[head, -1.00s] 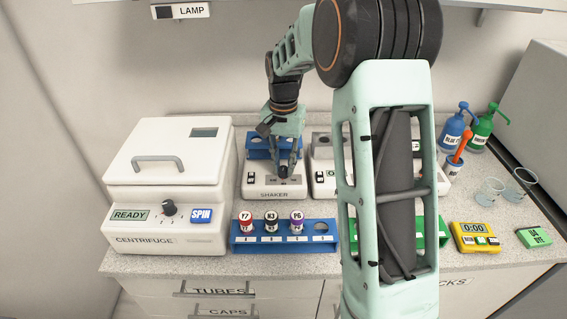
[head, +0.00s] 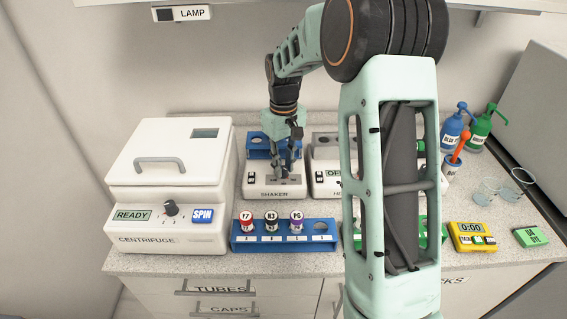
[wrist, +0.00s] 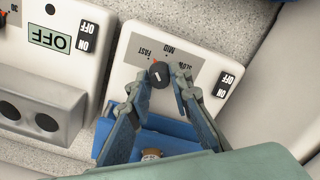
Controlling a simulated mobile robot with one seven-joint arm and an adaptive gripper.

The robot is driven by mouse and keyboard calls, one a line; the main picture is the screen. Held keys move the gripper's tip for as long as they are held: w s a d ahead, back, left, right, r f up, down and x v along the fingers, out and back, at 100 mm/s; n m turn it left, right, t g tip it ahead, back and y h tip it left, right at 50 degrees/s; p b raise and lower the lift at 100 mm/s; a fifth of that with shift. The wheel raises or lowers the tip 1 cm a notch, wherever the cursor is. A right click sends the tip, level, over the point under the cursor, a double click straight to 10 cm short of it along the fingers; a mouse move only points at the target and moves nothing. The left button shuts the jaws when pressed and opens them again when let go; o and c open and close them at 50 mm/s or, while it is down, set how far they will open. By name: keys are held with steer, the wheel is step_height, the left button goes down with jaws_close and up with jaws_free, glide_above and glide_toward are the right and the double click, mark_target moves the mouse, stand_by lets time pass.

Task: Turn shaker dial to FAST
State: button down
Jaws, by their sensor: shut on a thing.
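The white shaker (head: 258,193) stands on the counter, right of the centrifuge. In the wrist view its black dial (wrist: 160,75) lies between the two fingers of my gripper (wrist: 159,80). My gripper (head: 287,172) points down over the shaker in the head view and is shut on the dial. The FAST, MID and SLOW labels show around the dial in the wrist view. A small orange mark shows at the dial's edge near FAST, but I cannot read the exact setting. The fingers hide the dial in the head view.
The centrifuge (head: 170,190) is on the left, and a heater-like unit marked OFF (wrist: 48,38) is close beside the shaker. A blue rack (head: 255,235) with several capped tubes stands in front. A blue holder (head: 258,148) is on the shaker behind the dial.

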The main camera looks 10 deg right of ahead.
mark_target(284, 168)
steer(key=shift+r+n, duration=0.1)
steer(key=shift+n, duration=1.5)
steer(key=c, duration=1.7)
jaws_free()
steer(key=shift+c, duration=0.2)
step_height(284, 168, up, 12)
